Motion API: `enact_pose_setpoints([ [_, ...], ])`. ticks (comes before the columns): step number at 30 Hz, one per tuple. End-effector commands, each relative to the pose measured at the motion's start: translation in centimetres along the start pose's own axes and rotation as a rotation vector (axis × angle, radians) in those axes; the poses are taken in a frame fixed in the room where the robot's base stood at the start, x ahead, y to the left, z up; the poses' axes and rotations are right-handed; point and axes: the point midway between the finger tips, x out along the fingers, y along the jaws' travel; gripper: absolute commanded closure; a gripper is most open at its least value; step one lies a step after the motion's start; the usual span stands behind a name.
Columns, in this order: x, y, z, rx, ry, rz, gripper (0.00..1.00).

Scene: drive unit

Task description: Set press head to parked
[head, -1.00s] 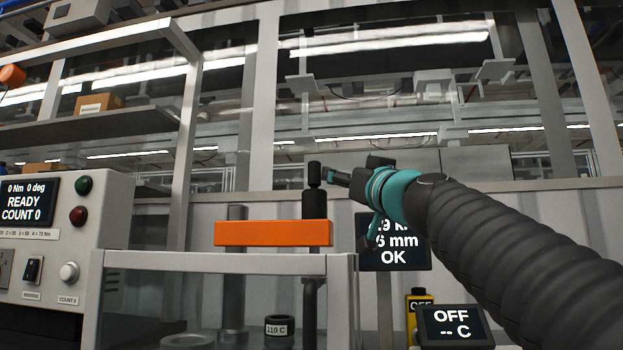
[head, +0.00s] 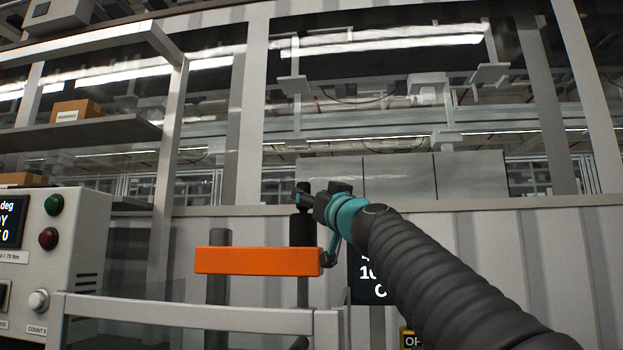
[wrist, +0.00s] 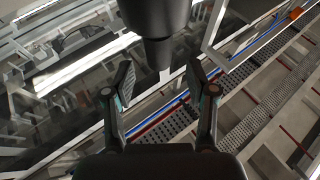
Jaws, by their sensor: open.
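The press shows in the head view as an orange crossbar (head: 258,261) on a grey post (head: 217,290), with a black press head shaft (head: 302,231) rising behind the bar's right end. My gripper (head: 303,194) is at the top of this shaft and hides part of it. In the wrist view my gripper (wrist: 160,85) is open, one finger on each side. A dark stepped cylinder (wrist: 158,22), likely the shaft's top, reaches down toward the gap between the fingers. I cannot tell whether the fingers touch it.
A clear-sided guard with a grey frame (head: 190,313) stands in front of the press. A control box (head: 60,240) is at left. A dark display (head: 368,285) is partly hidden behind my arm. Shelves (head: 85,132) stand at back left.

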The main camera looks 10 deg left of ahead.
Motion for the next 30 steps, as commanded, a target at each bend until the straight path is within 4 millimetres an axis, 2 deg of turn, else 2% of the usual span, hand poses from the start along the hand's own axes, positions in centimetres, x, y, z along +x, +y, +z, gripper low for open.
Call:
enact_pose_setpoints([
  [1,1.1,0.0,-0.4,0.001,-0.001,0.0,0.43],
  [7,3.0,0.1,-0.2,0.0,-0.001,0.001,0.43],
  [20,3.6,0.2,0.0,-0.001,0.0,0.003,0.43],
  [24,3.5,0.2,0.0,-0.001,0.0,0.003,0.78],
  [27,3.5,0.2,0.0,-0.001,0.0,0.003,1.0],
  [30,3.5,0.2,0.0,-0.001,0.0,0.003,1.0],
])
